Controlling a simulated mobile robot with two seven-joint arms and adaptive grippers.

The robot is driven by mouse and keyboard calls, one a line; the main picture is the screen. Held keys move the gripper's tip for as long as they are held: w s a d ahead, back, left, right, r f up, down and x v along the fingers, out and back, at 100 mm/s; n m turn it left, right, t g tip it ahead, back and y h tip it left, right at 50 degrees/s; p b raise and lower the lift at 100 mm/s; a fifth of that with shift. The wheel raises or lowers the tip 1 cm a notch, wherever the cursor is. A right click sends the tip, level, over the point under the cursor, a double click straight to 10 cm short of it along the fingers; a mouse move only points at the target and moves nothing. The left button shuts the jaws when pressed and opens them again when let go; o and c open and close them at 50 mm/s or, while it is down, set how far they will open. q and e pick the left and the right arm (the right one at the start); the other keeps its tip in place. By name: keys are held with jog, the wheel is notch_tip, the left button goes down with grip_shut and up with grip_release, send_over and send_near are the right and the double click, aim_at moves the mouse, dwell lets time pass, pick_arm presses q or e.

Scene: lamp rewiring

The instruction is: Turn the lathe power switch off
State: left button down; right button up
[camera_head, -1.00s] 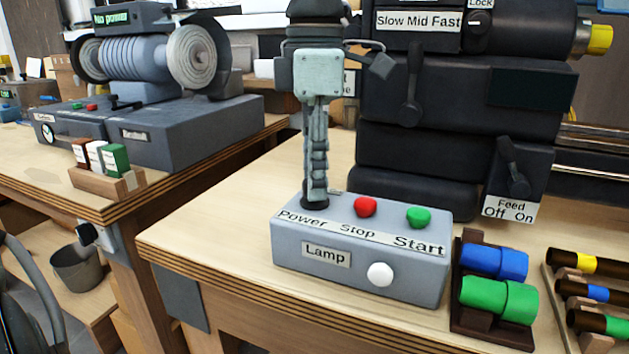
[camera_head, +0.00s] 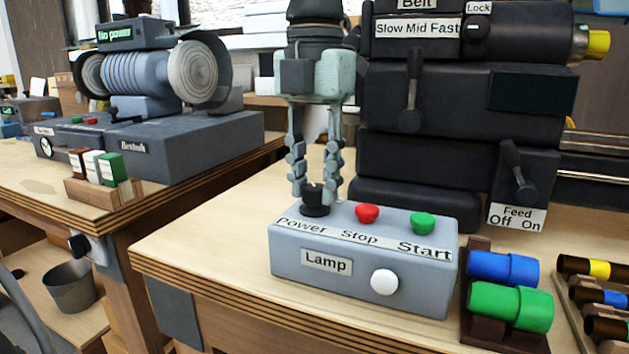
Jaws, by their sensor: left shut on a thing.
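The black power switch knob (camera_head: 315,206) stands at the left end of the top of a blue-grey control box (camera_head: 430,278), behind the label Power. My left gripper (camera_head: 318,190) points straight down over it, with one finger on each side of the knob's top, and is shut on it. A pale marker line shows on the knob. On the same box are a red Stop button (camera_head: 367,213), a green Start button (camera_head: 423,222) and a white lamp (camera_head: 384,282). My right gripper is not in view.
The dark lathe (camera_head: 450,130) with its levers stands close behind the box. A rack with blue and green cylinders (camera_head: 510,308) is on the right. A second bench on the left holds a machine (camera_head: 190,135) whose display reads No power. Bare tabletop (camera_head: 215,230) lies left of the box.

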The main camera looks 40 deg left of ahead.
aim_at(315, 187)
pick_arm(q)
jog(key=shift+n, duration=0.6)
jog(key=shift+w+r+n, duration=0.1)
jog(key=shift+n, duration=0.2)
jog(key=c, duration=1.2)
grip_release()
notch_tip(315, 187, up, 12)
jog(key=shift+f, duration=0.1)
